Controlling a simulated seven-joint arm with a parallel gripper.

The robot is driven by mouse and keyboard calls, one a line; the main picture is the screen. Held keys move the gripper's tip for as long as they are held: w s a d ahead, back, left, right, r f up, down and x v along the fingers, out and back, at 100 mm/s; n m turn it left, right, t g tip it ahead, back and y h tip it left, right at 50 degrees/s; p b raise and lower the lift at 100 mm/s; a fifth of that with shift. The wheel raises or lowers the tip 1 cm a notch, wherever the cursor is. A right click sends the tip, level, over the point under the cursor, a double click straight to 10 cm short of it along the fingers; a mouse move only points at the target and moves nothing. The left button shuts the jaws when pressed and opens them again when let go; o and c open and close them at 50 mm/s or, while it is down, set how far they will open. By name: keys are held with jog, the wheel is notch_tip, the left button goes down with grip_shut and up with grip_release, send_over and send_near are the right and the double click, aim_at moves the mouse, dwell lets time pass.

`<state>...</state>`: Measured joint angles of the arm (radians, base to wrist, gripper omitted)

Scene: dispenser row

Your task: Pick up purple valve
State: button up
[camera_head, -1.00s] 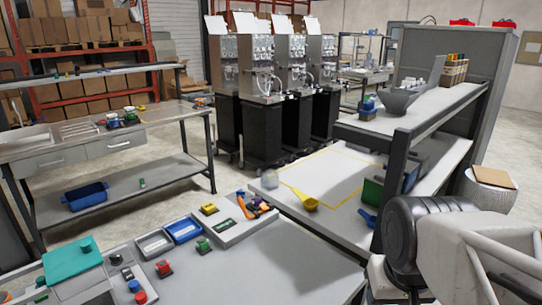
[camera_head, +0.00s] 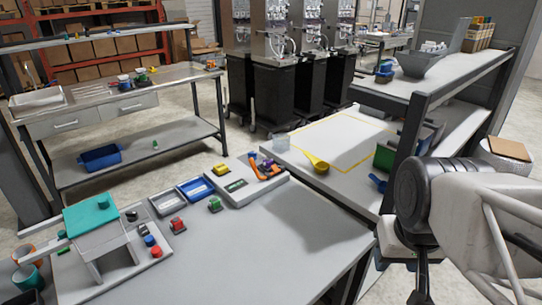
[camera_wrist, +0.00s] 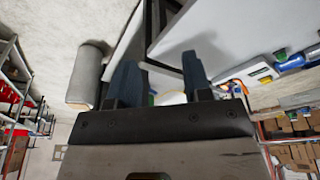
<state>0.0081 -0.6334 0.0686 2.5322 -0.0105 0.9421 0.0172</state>
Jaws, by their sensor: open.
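My arm is at the right of the head view, well away from the valve. The wrist view does not clearly show the purple valve.
Blue (camera_head: 196,190) and grey (camera_head: 166,203) trays, red (camera_head: 177,225) and green (camera_head: 215,205) pieces, and a teal-topped stand (camera_head: 92,213) share the near table. A yellow scoop (camera_head: 318,164) lies on the side bench. A shelf post (camera_head: 409,150) stands near my arm. The near table's front is clear.

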dwell(0.4)
jog(key=o, duration=0.3)
